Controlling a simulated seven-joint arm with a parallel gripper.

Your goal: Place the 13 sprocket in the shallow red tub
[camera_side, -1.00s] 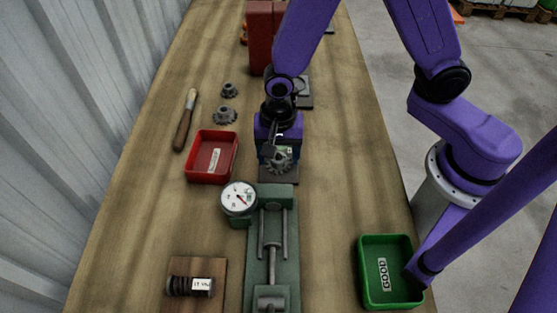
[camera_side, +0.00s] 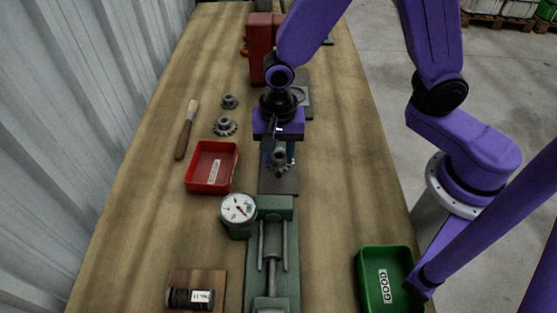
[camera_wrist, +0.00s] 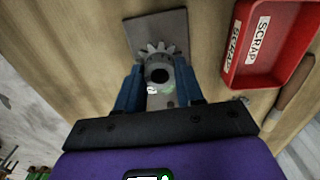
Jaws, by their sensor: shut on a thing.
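My gripper (camera_side: 280,160) is shut on a grey toothed sprocket (camera_wrist: 154,52), with a blue finger on each side of its hub in the wrist view. The sprocket (camera_side: 283,167) also shows small below my wrist in the side view, over a dark plate (camera_side: 280,183). Its white and green mark is too small to read, so I cannot confirm the 13. The shallow red tub (camera_side: 234,170) lies to the left of my gripper. It shows at the upper right of the wrist view (camera_wrist: 281,80), with SCRAP labels, and looks empty.
Two more sprockets (camera_side: 230,101) (camera_side: 225,126) and a wooden-handled tool (camera_side: 184,137) lie behind and left of the tub. A green fixture with a dial gauge (camera_side: 238,208) stands in front. A green GOOD tub (camera_side: 386,252) is at the front right. A red block stands behind my wrist.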

